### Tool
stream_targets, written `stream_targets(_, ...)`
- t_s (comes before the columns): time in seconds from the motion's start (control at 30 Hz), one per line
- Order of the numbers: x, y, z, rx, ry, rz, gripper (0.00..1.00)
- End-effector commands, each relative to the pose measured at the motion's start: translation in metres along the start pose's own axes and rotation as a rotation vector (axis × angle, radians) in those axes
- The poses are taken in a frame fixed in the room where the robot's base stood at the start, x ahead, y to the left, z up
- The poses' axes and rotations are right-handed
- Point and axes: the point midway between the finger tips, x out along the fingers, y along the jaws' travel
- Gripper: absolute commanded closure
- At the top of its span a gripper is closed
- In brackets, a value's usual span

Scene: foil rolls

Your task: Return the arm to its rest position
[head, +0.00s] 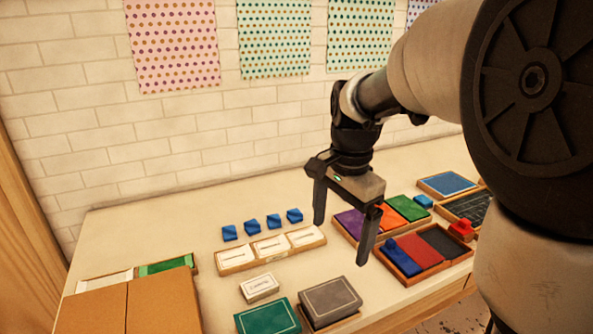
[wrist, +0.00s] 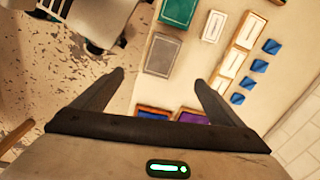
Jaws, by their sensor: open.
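My gripper (head: 340,241) hangs from my arm above the table, with its two fingers pointing down and spread apart. It is open, with nothing between the fingers. In the wrist view my gripper (wrist: 159,76) also shows empty, its fingers reaching over the table edge and the floor. My arm comes in from the upper right of the head view and covers part of the wall and the table's right side. The table (head: 190,219) lies below. I see no foil roll that I can make out clearly.
A wooden tray with coloured pads (head: 408,207) stands right of my gripper. A grey box (head: 330,300), a green box (head: 266,317) and a white box (head: 259,287) lie in front. Several blue blocks (head: 251,226) stand behind a card holder (head: 271,249). A brown carton (head: 160,303) sits left.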

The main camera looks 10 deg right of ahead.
Motion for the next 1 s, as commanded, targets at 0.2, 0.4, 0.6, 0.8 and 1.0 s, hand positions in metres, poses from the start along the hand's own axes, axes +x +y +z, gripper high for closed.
stream_targets(0.2,-0.078,0.063,0.036,-0.470,0.114,-0.164,0.08)
stream_targets(0.4,-0.102,0.111,0.062,-0.858,0.284,-0.218,0.08)
stream_targets(0.6,-0.104,0.131,0.072,-1.046,0.384,-0.214,0.08)
stream_targets(0.8,-0.102,0.133,0.074,-1.072,0.394,-0.210,0.08)
stream_targets(1.0,-0.103,0.133,0.073,-1.070,0.394,-0.211,0.08)
